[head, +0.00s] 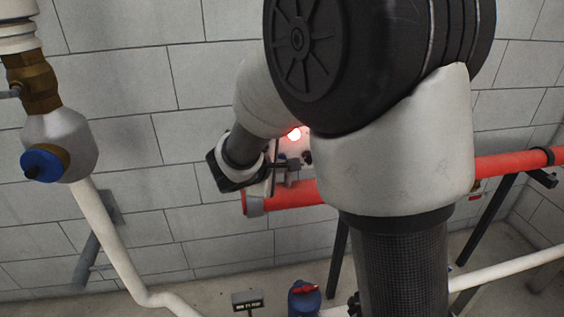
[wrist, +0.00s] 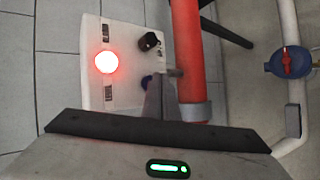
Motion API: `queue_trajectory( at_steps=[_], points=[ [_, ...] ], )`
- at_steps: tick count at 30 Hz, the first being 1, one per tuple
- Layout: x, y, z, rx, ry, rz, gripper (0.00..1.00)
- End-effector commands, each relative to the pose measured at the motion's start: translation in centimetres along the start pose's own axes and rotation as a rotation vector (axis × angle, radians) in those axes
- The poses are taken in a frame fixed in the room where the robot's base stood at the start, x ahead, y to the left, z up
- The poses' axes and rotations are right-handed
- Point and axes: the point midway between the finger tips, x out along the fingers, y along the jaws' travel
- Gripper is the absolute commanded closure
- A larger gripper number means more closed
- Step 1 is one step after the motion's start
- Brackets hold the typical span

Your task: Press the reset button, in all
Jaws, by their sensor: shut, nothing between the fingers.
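A white control box (wrist: 122,95) with a glowing red lamp (wrist: 106,62), a black knob (wrist: 150,41) and two small labels shows in the wrist view. A small blue button (wrist: 147,82) sits below the knob, partly hidden by my fingers; I cannot read which control is marked reset. My gripper (wrist: 160,80) is shut and empty, its tips close to the blue button; I cannot tell whether they touch it. In the head view my arm covers much of the box, but the lit lamp (head: 294,133) shows, with my gripper (head: 296,164) just below it.
A thick red pipe (wrist: 187,55) runs right beside the box and my fingers; it also shows in the head view (head: 510,163). A white pipe with a blue and red valve (wrist: 290,62) stands farther right. Another white pipe (head: 118,240) with a blue-capped fitting is at the left.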

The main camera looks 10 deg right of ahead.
Motion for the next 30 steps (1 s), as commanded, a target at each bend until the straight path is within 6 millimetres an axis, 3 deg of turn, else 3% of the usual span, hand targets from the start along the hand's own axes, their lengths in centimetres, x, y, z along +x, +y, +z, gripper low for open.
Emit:
queue_trajectory(
  at_steps=[30],
  points=[
    [0.61,0.47,-0.42,0.000,0.000,0.001,1.00]
  ],
)
